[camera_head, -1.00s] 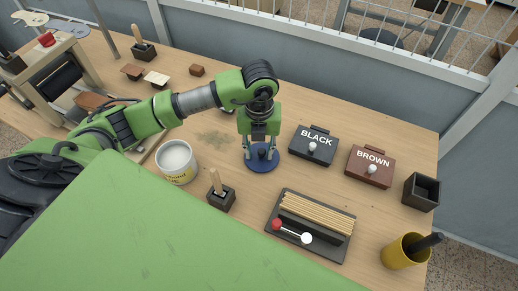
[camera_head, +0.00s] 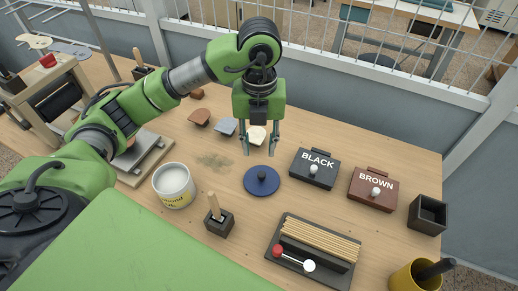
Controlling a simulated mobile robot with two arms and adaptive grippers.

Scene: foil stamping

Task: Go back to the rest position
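My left gripper (camera_head: 259,146) hangs above the wooden table, fingers pointing down and spread apart, with nothing between them. It is just behind and above a round blue disc with a dark knob (camera_head: 262,180), which lies flat on the table, apart from the fingers. A pale piece (camera_head: 257,135) shows on the table behind the fingers. My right gripper is not in view.
A black case (camera_head: 314,168) and a brown case (camera_head: 373,189) stand to the right. A white can (camera_head: 173,186), a brush holder (camera_head: 219,222), a tray of sticks (camera_head: 314,252), a yellow cup (camera_head: 416,277) and a dark open box (camera_head: 427,214) surround the front area.

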